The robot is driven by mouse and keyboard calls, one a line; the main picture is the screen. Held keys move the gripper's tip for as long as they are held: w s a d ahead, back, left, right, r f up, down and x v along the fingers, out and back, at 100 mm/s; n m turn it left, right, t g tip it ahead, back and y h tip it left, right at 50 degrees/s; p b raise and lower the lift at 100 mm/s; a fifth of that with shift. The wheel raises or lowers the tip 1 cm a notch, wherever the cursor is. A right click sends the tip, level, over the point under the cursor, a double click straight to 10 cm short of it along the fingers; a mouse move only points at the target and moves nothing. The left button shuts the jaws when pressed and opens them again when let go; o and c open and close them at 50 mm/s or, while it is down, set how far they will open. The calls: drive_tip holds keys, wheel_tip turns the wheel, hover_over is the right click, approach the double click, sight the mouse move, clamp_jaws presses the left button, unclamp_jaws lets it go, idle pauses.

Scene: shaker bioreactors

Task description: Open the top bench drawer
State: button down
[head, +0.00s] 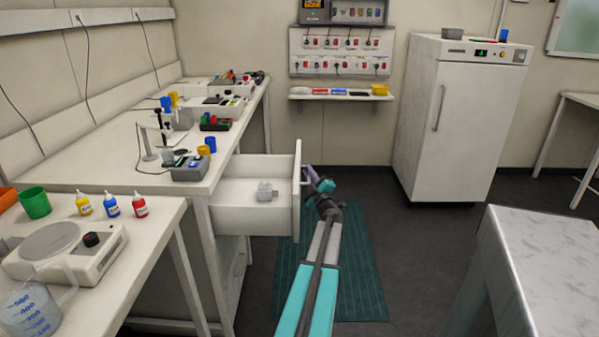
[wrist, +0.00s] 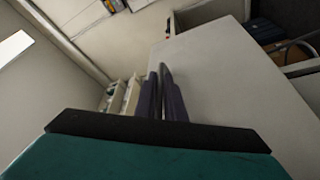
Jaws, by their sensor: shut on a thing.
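The top bench drawer (head: 270,207) is pulled out from under the long bench in the head view, its inside showing. A small pale grey object (head: 264,192) lies in it. My gripper (head: 307,178) is at the front of the drawer, on its right side in the picture, shut on the drawer handle (head: 304,175). In the wrist view the two dark fingers (wrist: 163,92) are close together in front of a pale panel. The handle between the fingertips is hard to make out there.
The bench top (head: 110,150) carries several small devices and cups. A lower drawer front (head: 235,272) is below the open drawer. A white cabinet (head: 465,120) stands at the back right, and a pale table (head: 545,260) at the right front. The floor between has a green mat (head: 350,270).

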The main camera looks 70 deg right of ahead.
drive_tip(key=shift+s, duration=0.15)
drive_tip(key=c, duration=2.1)
unclamp_jaws()
drive_tip(key=shift+b+v, duration=0.3)
drive_tip(key=shift+v, duration=6.6)
drive_tip(key=shift+s+f, duration=0.15)
